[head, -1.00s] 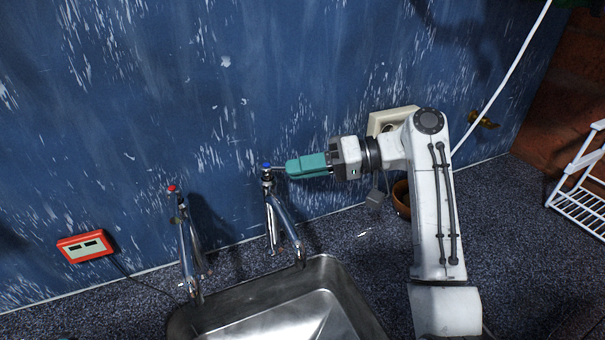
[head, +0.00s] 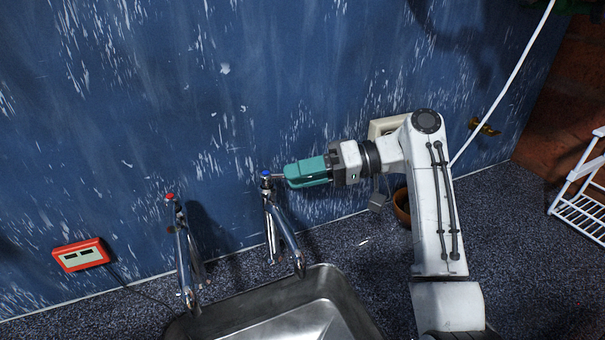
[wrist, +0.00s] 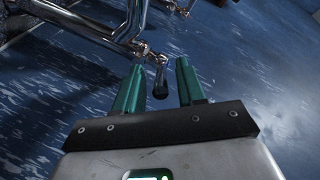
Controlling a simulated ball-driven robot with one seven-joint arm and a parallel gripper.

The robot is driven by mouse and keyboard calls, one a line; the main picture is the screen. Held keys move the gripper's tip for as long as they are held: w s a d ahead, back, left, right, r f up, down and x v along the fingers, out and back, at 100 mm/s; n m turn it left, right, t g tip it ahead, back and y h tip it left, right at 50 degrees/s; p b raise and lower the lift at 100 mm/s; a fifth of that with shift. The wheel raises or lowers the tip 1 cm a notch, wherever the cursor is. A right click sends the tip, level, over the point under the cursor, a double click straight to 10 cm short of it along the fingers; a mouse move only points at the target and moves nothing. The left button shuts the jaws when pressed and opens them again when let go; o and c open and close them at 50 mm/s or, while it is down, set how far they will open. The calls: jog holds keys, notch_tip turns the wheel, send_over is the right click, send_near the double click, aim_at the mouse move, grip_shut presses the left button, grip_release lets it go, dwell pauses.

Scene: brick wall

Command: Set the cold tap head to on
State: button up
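The cold tap (head: 279,222) is chrome with a blue-capped head (head: 265,175) and stands behind the sink, close to the blue wall. A short lever points right from its head. My gripper (head: 287,174) has teal fingers and reaches in from the right, its tips close to the lever. In the wrist view, the two fingers stand apart, and the lever's dark end (wrist: 160,90) shows in the gap between them. I cannot tell whether either finger touches it.
A second chrome tap (head: 183,250) with a red cap stands to the left. The metal sink (head: 340,290) lies in front. A red box (head: 80,255) is at the far left. A brown pot (head: 401,206) and a wall socket (head: 385,126) are behind my arm. A white rack (head: 580,205) stands right.

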jog(key=b+v, duration=0.2)
jog(key=v, duration=0.8)
jog(key=shift+d, duration=0.4)
jog(key=shift+w, duration=0.15)
